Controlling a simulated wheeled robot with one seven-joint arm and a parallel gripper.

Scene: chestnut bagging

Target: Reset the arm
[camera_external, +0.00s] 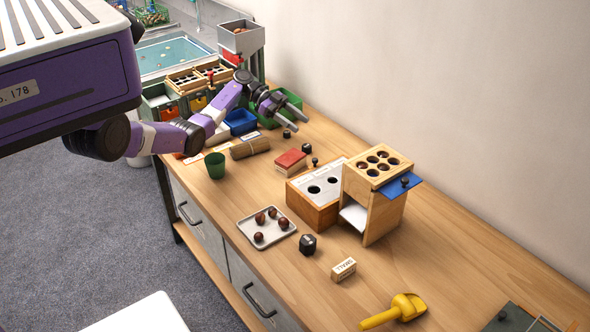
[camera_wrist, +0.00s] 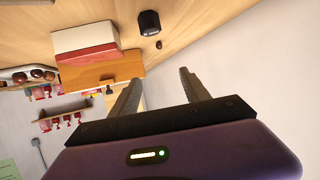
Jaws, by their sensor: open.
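My gripper (camera_external: 283,113) is open and empty above the back part of the wooden workbench, beside the green bin (camera_external: 290,98). My purple and white arm reaches out to it from the left. In the wrist view the two fingers (camera_wrist: 158,90) stand apart with nothing between them. Beyond them show a red and white block (camera_wrist: 87,42) and a dark round-topped object (camera_wrist: 150,23).
A tray (camera_external: 285,224) with several chestnuts lies on the bench (camera_external: 440,255). A wooden stand with holes (camera_external: 378,212), a green cup (camera_external: 215,166), a rolled brown bundle (camera_external: 250,148) and a yellow scoop (camera_external: 398,310) stand around it. The right bench edge meets the wall.

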